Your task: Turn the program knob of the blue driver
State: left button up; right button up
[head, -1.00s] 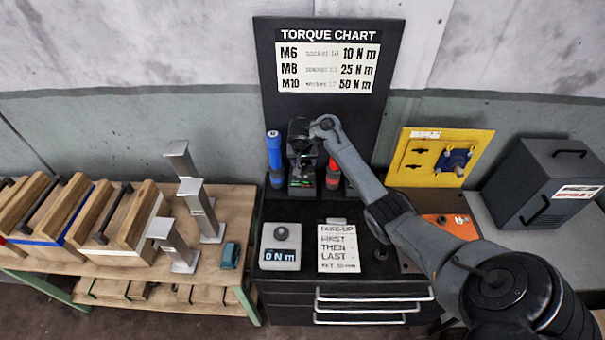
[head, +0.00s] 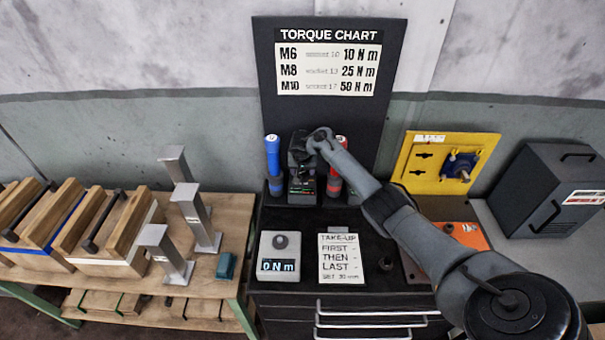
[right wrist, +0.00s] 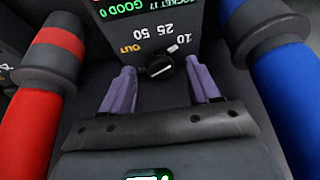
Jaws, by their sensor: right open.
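The blue driver (head: 272,158) stands upright in the rack at the foot of the torque chart; its blue body also shows at the right of the right wrist view (right wrist: 287,92). Beside it is a dark box (head: 302,190) with a lit display. In the right wrist view a small black knob (right wrist: 158,66) sits on the box face, with upside-down marks 10, 25, 50 and OUT around it. My right gripper (right wrist: 160,70) is open, its two purple-grey fingers on either side of the knob, with gaps visible. Contact cannot be told. My left gripper is not in view.
A red driver (right wrist: 42,95) stands on the box's other side, close to my right gripper. A torque tester (head: 279,257) reading 0 N m and a white note card (head: 341,258) lie on the cabinet top. A yellow panel (head: 424,168) stands at right.

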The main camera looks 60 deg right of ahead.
jog(key=shift+d+f, duration=0.1)
jog(key=shift+f, duration=0.15)
jog(key=shift+c, duration=0.4)
jog(key=c, duration=1)
jog(key=shift+o, duration=0.2)
jog(key=shift+r+n+p, duration=0.15)
jog(key=shift+n+p, duration=0.35)
jog(key=shift+p, duration=0.25)
jog(key=shift+s+d+n+t+y+p, duration=0.1)
jog(key=shift+n+t+y+p, duration=0.35)
jog(key=shift+n+p, duration=0.45)
jog(key=shift+n+y, duration=0.35)
jog(key=shift+n, duration=0.65)
jog(key=shift+n+t, duration=0.35)
jog(key=shift+n, duration=0.25)
